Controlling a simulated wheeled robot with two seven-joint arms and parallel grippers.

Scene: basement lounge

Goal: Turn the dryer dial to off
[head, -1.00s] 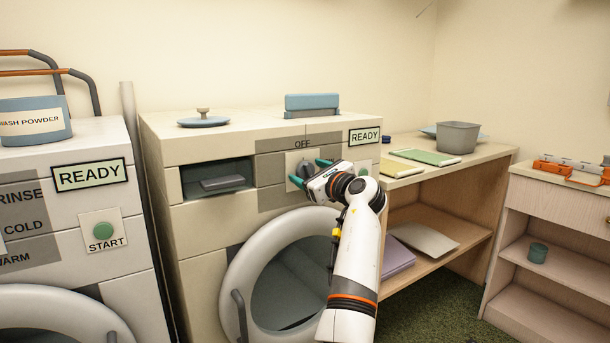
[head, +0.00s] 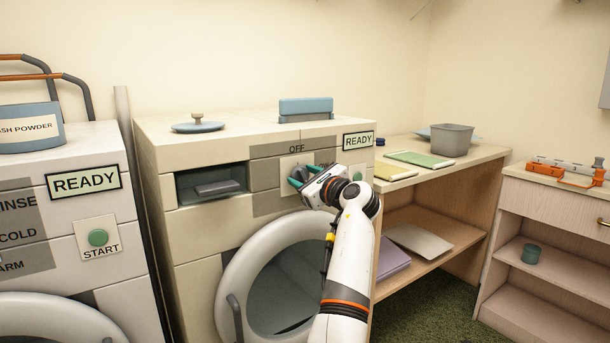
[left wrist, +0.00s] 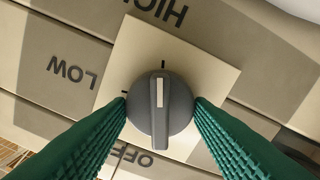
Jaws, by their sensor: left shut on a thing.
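The dryer dial (left wrist: 160,115) is a dark grey round knob with a raised grip bar and a white pointer mark on a cream plate. In the left wrist view the mark points up, close to the tick on the HIGH side. LOW is at left and OFF (left wrist: 137,157) at the bottom, both inverted. My left gripper (left wrist: 161,108) is shut on the dial, one green finger on each side. In the head view the gripper (head: 303,178) covers much of the dial, below the OFF label (head: 296,148). My right gripper is not in view.
The dryer (head: 195,240) has a READY sign (head: 357,140), an open drawer recess (head: 211,183) and a round door (head: 228,270) below the dial. A washer (head: 75,245) stands left. A wooden desk (head: 450,178) stands right of my arm.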

